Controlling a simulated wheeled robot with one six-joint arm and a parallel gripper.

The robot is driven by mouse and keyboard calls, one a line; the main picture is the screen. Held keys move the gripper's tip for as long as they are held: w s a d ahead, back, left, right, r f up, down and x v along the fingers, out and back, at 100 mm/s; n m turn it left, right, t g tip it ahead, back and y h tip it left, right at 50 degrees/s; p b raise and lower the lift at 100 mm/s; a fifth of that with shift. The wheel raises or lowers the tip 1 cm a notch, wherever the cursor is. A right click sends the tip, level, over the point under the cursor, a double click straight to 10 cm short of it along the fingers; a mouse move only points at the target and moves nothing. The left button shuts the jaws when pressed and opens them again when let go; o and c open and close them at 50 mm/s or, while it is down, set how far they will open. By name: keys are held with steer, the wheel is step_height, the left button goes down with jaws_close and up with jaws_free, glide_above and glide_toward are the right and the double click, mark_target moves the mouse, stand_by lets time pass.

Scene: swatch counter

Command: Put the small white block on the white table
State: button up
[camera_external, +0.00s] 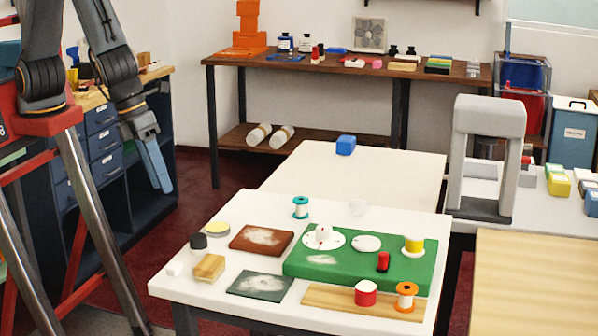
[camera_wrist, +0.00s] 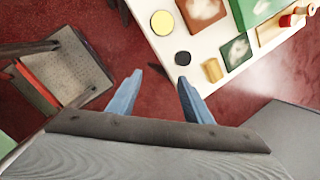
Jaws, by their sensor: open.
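A small white block (camera_external: 175,269) sits at the near left corner of the front white table (camera_external: 215,290), beside a wooden block (camera_external: 209,267). I cannot make the white block out in the wrist view; a finger may cover it. The front table also shows in the wrist view (camera_wrist: 150,45). A second white-topped table (camera_external: 390,175) stands behind it, bearing a blue block (camera_external: 346,145). My gripper (camera_external: 164,188) points down in the air, left of the front table and higher than its top. In the wrist view my gripper (camera_wrist: 160,77) is open with nothing between its fingers.
A black-lidded jar (camera_external: 198,242), yellow disc (camera_external: 216,228), brown tile (camera_external: 262,238) and dark tile (camera_external: 260,284) lie near the white block. A green board (camera_external: 300,268) carries spools and white discs. A grey arch (camera_external: 488,150) stands at right. Red floor lies under my gripper.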

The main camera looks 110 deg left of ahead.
steer(key=s+a+n+g, duration=0.1)
steer(key=s+a+n, duration=0.6)
steer(key=n, duration=0.5)
steer(key=s+a+n+g, duration=0.1)
steer(key=s+a+n, duration=0.7)
steer(key=a+n, duration=0.3)
steer(key=n, duration=0.2)
steer(key=shift+n+h, duration=0.3)
steer(key=shift+r, duration=0.1)
steer(key=shift+w+f+b, duration=0.1)
steer(key=shift+f+b, duration=0.55)
steer(key=shift+f, duration=0.1)
